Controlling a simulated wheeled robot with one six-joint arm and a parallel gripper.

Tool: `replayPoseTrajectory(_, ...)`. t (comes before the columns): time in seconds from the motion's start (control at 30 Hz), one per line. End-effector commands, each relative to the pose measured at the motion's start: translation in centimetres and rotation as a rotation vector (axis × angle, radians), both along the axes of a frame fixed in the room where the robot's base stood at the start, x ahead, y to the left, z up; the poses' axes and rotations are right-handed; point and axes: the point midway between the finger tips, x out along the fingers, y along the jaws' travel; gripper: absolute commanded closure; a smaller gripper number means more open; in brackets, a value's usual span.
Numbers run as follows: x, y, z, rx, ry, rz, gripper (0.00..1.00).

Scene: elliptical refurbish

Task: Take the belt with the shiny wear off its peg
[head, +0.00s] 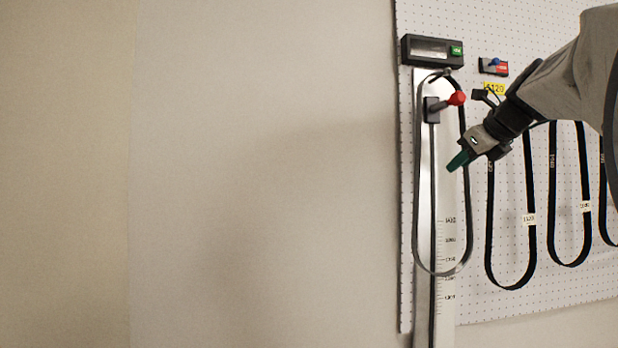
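A long belt (416,200) hangs as a narrow loop from a peg at the top of a pale measuring scale. Its left run and bottom look grey and shiny, while its upper right run is dark. My gripper (458,161) comes in from the right, its teal tip pointing down and left over the belt's right run. I see only one teal tip clearly, and I cannot tell whether it touches or holds the belt. Black belts (531,240) and (586,235) hang on the pegboard to the right, with small white tags. My arm partly hides their tops.
The scale (424,300) carries a slider with a red knob (456,98) inside the loop. A dark display box (432,51) sits above the peg. A small red and blue device (494,66) and yellow label (494,88) are close to my arm. The left wall is clear.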

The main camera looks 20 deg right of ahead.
Motion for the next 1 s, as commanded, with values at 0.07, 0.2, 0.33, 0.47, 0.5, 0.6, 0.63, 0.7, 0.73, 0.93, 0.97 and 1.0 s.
replayPoseTrajectory(0.07, -0.7, -3.1, 2.3, 0.095, -0.076, -0.107, 0.7)
replayPoseTrajectory(0.2, -1.2, -5.6, 4.2, 0.191, -0.152, -0.194, 0.7)
replayPoseTrajectory(0.33, -0.2, -6.1, 4.1, 0.209, -0.165, -0.206, 0.7)
replayPoseTrajectory(0.47, 1.0, -6.3, 3.4, 0.208, -0.162, -0.204, 0.7)
replayPoseTrajectory(0.5, 1.2, -6.4, 3.3, 0.207, -0.162, -0.204, 0.7)
replayPoseTrajectory(0.6, 2.0, -6.5, 2.7, 0.207, -0.161, -0.202, 0.7)
replayPoseTrajectory(0.63, 2.4, -6.6, 2.4, 0.207, -0.16, -0.202, 0.7)
replayPoseTrajectory(0.7, 3.3, -6.9, 1.7, 0.208, -0.16, -0.203, 0.7)
replayPoseTrajectory(0.73, 3.7, -7.0, 1.5, 0.208, -0.159, -0.201, 0.7)
replayPoseTrajectory(0.93, 5.3, -7.4, 0.9, 0.205, -0.162, -0.203, 0.7)
replayPoseTrajectory(0.97, 5.3, -7.5, 0.9, 0.205, -0.162, -0.203, 0.7)
replayPoseTrajectory(1.0, 5.3, -7.5, 1.0, 0.204, -0.162, -0.202, 0.7)
